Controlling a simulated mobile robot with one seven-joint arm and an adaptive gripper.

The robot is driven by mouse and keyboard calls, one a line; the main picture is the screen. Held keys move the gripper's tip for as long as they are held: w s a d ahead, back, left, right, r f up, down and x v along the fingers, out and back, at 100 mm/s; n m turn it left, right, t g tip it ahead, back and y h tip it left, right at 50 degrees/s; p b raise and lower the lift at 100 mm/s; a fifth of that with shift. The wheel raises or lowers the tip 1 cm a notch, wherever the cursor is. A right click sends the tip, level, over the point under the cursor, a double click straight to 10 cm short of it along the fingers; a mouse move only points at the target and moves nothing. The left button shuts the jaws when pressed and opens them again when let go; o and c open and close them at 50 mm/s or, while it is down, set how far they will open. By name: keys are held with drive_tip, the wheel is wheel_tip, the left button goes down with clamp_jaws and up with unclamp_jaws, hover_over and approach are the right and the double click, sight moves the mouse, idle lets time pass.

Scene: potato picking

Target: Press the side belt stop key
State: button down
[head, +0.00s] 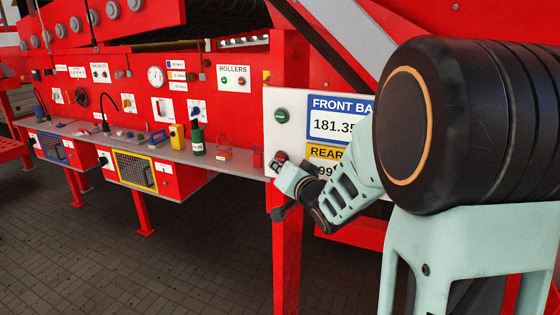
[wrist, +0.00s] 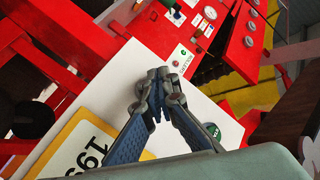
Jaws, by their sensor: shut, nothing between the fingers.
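A white panel (head: 275,139) on the red machine carries a round green button (head: 281,115) and, below it, a round red button (head: 281,156). No label reading side belt shows, so I cannot tell by text which key it is. My gripper (head: 279,168) is at the panel's lower left, close to the red button; I cannot tell whether it touches. In the wrist view my gripper (wrist: 159,76) is shut and empty, in front of the white panel (wrist: 110,95). The green button (wrist: 212,130) shows beside a finger there; the red button is hidden.
The panel's displays read FRONT BA, 181.35 (head: 330,125), and REAR (head: 325,153), partly covered by my arm. A ROLLERS panel (head: 233,78) is left of it. A ledge (head: 235,165) holds bottles and tools. A red post (head: 287,250) stands below the panel.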

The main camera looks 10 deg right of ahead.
drive_tip(key=s+a, duration=0.1)
drive_tip(key=s, duration=0.1)
drive_tip(key=s+a+b, duration=0.1)
drive_tip(key=s+a, duration=0.1)
idle(0.4)
idle(0.5)
